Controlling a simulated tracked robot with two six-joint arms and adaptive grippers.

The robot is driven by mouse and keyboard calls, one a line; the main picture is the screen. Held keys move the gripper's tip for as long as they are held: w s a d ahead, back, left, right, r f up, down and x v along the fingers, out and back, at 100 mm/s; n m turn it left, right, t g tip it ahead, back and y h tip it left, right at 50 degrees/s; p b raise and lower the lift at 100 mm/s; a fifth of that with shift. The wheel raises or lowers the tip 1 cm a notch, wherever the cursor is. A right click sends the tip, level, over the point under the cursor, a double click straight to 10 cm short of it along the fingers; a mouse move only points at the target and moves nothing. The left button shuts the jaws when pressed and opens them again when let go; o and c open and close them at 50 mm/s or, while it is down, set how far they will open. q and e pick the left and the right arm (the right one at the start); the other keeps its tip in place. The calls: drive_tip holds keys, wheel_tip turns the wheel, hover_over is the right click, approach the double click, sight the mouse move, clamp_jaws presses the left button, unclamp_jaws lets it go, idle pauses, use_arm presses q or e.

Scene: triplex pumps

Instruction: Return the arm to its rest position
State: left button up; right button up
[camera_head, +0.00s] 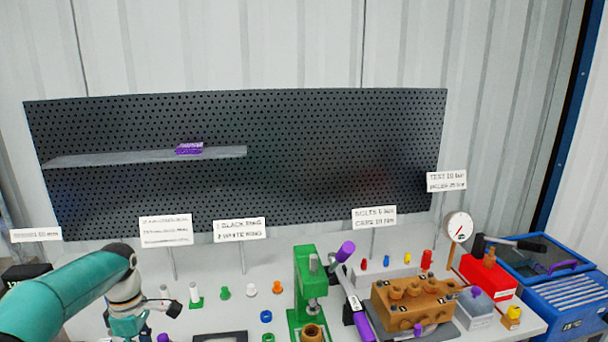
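My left arm (75,295) comes in from the left, teal with a pale wrist, and bends down at the front left of the white bench. My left gripper (133,328) is at the bottom edge, pointing down, partly cut off by the frame. Its fingertips are not clear, so I cannot tell whether it is open or holds anything. It is left of the small white, green and orange parts. My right gripper is not in view.
A green press (305,285) stands mid-bench. Right of it are a brown pump block (412,302), a red box (488,277) and a gauge (458,227). Blue crates (565,300) stand far right. A pegboard (320,140) with a shelf (100,159) is behind.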

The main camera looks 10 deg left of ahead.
use_arm(q)
drive_tip(key=s+d+f+m+t+h, duration=0.1)
drive_tip(key=s+d+f+m, duration=0.8)
drive_tip(key=d+f, duration=0.4)
drive_tip(key=s+d+f+m+h, duration=0.2)
drive_tip(key=s+d+f+m, duration=0.7)
drive_tip(key=s+d+f, duration=0.3)
drive_tip(key=d+f, duration=0.2)
drive_tip(key=d, duration=0.1)
drive_tip(key=shift+t+h, duration=0.3)
drive_tip(key=shift+t, duration=0.1)
drive_tip(key=shift+d, duration=0.1)
